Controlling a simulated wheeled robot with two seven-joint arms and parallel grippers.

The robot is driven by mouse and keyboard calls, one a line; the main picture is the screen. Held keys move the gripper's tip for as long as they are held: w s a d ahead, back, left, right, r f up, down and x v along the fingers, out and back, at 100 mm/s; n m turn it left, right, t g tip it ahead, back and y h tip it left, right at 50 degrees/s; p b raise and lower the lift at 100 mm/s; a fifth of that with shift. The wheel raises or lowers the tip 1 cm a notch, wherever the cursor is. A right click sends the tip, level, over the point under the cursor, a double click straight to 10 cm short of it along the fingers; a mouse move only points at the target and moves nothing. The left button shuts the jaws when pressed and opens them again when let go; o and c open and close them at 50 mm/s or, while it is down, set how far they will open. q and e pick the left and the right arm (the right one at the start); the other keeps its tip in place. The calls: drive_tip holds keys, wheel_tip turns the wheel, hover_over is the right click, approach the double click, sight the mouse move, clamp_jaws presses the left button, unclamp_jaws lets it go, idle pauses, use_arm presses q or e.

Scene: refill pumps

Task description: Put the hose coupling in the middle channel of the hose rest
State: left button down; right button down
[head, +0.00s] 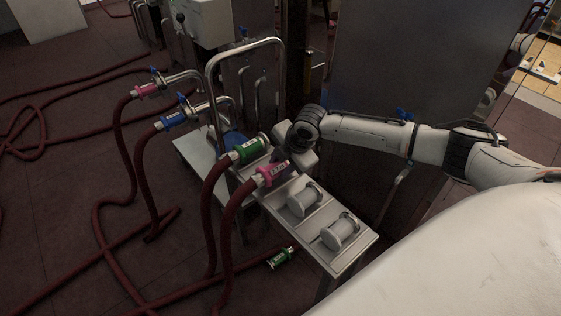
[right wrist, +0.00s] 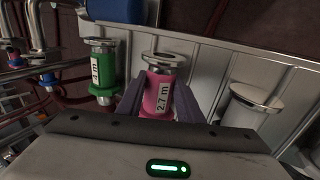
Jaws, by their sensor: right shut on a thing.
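My right gripper (head: 287,166) is shut on the pink hose coupling (head: 271,174), which ends a dark red hose. The metal hose rest (head: 347,263) has several channels split by upright ridges. The pink coupling is at the rest, between a green coupling (head: 250,149) and a pale spool-shaped piece (head: 306,199). I cannot tell whether it touches the channel floor. My left gripper is not in view.
A second pale spool piece (head: 341,231) occupies the rest's near end. A green-tagged fitting (head: 280,258) is low beside the rest. A bent steel pipe (head: 243,44) rises behind it. Pink (head: 146,89) and blue (head: 173,118) couplings sit on pipes at the left. Red hoses cross the floor.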

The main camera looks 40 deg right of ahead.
drive_tip(key=shift+w+f, duration=0.1)
drive_tip(key=shift+f, duration=0.05)
idle(0.4)
drive_tip(key=shift+f, duration=0.25)
drive_tip(key=c, duration=1.2)
unclamp_jaws()
drive_tip(key=shift+o, duration=0.2)
drive_tip(key=shift+f, duration=0.15)
